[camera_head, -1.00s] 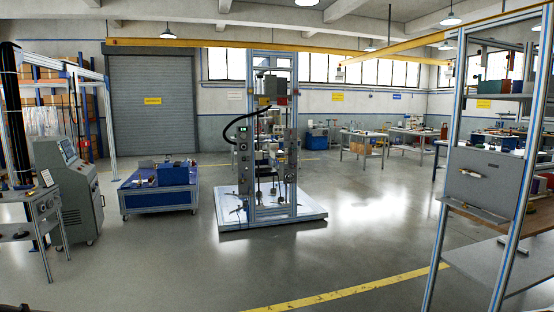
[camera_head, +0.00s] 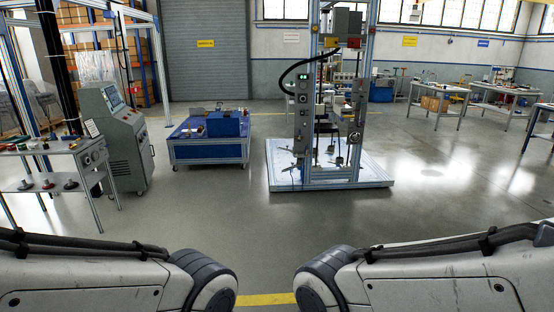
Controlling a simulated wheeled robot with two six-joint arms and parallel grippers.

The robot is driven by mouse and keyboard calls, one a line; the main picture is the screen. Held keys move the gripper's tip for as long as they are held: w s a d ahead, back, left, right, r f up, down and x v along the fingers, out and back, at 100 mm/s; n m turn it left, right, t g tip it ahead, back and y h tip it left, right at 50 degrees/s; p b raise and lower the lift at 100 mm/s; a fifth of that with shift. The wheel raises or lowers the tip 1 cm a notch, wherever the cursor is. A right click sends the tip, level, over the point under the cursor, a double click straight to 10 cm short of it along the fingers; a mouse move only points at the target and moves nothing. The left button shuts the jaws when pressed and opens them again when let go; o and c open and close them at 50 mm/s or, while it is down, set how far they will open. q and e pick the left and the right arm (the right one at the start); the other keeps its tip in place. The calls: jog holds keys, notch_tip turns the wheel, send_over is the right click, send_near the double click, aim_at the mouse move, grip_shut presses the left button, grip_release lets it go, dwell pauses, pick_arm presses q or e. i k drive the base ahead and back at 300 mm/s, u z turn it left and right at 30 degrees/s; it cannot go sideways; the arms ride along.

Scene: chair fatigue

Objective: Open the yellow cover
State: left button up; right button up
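The tall test machine (camera_head: 362,100) stands on a white base plate in the middle distance, right of centre. A small yellow part (camera_head: 331,42) shows near its top, beside a red part (camera_head: 353,43). I cannot tell whether this yellow part is the yellow cover, or whether it is open or closed. A control box with a green display (camera_head: 303,78) is on the machine's left post. My two arms reach in from the lower left and lower right. Both of my grippers are out of view.
A blue low cart (camera_head: 207,150) with items stands left of the machine. A grey console (camera_head: 127,135) and a small table (camera_head: 62,146) are at the left. Workbenches (camera_head: 437,103) stand at the right back. The floor (camera_head: 240,215) ahead is clear, with a yellow line near me.

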aim_at(329, 43)
jog(key=u, duration=0.15)
jog(key=i, duration=2)
jog(key=z, duration=0.2)
jog(key=i, duration=2)
jog(key=z, duration=0.6)
jog(key=i, duration=1.2)
jog(key=z, duration=0.3)
